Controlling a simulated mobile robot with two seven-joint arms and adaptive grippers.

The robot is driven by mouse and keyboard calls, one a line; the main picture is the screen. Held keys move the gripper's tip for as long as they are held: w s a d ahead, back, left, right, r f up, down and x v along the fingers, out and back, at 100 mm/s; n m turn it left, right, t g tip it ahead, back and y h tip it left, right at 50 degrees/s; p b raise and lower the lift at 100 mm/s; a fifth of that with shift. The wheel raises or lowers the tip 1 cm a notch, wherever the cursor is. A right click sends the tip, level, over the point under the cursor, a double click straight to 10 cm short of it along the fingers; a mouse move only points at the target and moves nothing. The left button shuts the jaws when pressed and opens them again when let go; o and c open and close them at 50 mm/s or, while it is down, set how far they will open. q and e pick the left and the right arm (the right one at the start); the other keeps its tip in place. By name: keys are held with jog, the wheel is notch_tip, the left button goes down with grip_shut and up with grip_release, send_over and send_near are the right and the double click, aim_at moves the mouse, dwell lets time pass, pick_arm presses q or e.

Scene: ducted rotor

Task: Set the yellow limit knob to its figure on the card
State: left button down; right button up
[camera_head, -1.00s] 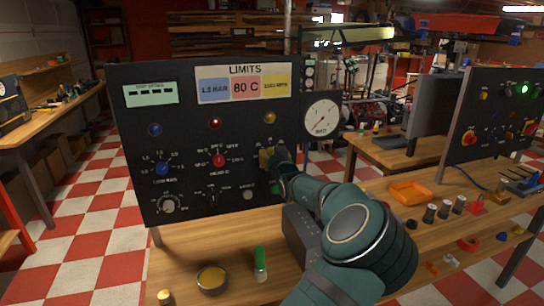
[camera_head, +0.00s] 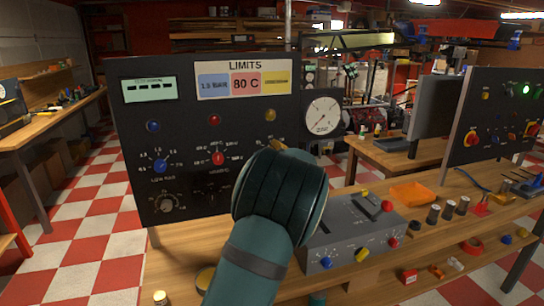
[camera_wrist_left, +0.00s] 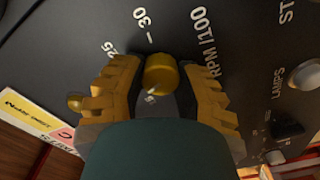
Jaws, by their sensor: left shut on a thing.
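The yellow limit knob (camera_wrist_left: 160,75) sits on the black panel (camera_head: 180,100) between the fingers of my left gripper (camera_wrist_left: 162,82), which is shut on it. Marks 25, 30 and RPM/100 show around the knob in the left wrist view. A small white mark shows at the knob's lower edge; its exact reading cannot be told. In the head view my wrist hides the knob. The LIMITS card (camera_head: 244,65) has blue, red and yellow fields; red reads 80 C, and the yellow field's (camera_head: 277,82) figure is too blurred to read. My right gripper is not in view.
A blue knob (camera_head: 161,166), a red knob (camera_head: 218,158) and a round gauge (camera_head: 322,115) are on the same panel. A grey control box (camera_head: 345,228) stands right of my arm. An orange tray (camera_head: 411,193) and small parts lie on the bench farther right.

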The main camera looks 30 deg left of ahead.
pick_arm(q)
jog(key=n, duration=0.5)
jog(key=shift+a+r+n, duration=0.1)
jog(key=shift+r+n, duration=0.05)
jog(key=shift+n, duration=0.15)
dwell(0.4)
jog(key=c, duration=0.6)
grip_release()
jog(key=v, duration=1.2)
